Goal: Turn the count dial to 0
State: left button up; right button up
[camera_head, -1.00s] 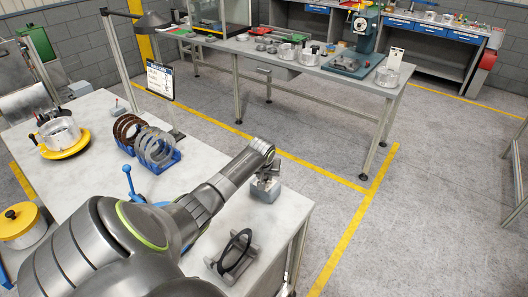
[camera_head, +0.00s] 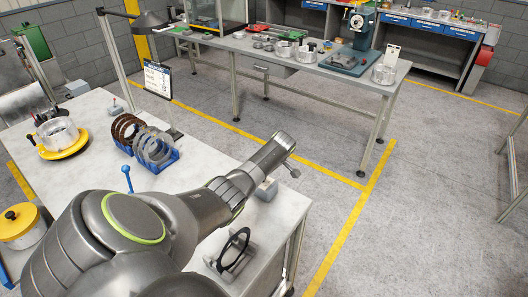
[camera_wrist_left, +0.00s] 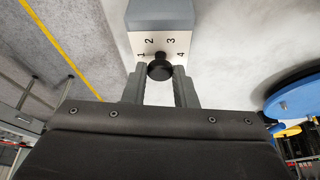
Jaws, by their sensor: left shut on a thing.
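The count dial is a black round knob (camera_wrist_left: 160,69) on the pale face of a grey box. The numbers 1, 2, 3 and 4 are printed around it; no 0 is visible. A small dark part of the knob points up and slightly left, nearest the 2. My left gripper (camera_wrist_left: 160,80) is shut on the knob, with one finger on each side. In the head view, the grey box (camera_head: 267,190) stands near the right edge of the bench, partly hidden behind my left arm. My right gripper is out of view.
A black ring on a grey stand (camera_head: 234,250) is at the bench's near right. A blue rack (camera_head: 158,166) of brown and grey rings stands farther back. A yellow turntable (camera_head: 64,152) bears a metal housing. Floor is clear to the right.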

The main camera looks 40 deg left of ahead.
pick_arm(q)
jog(key=n, duration=0.1)
jog(key=n+g+b, duration=0.1)
jog(key=n, duration=0.1)
jog(key=shift+w+a, duration=0.1)
jog(key=shift+w, duration=0.15)
jog(key=n+g+b, duration=0.1)
jog(key=n+b, duration=0.1)
jog(key=shift+w+n+b, duration=0.1)
jog(key=shift+n+b, duration=0.2)
jog(key=shift+b, duration=0.05)
jog(key=n+b, duration=0.1)
jog(key=n+g+h+b, duration=0.1)
jog(key=n+b, duration=0.1)
jog(key=shift+w+a+n+b, duration=0.1)
jog(key=shift+a+n+b, duration=0.05)
jog(key=shift+n+b, duration=0.15)
jog(key=shift+r+n+h+b, duration=0.1)
jog(key=shift+n+h+b, duration=0.3)
jog(key=shift+n+b, duration=0.25)
jog(key=o, duration=1)
jog(key=shift+g, duration=0.3)
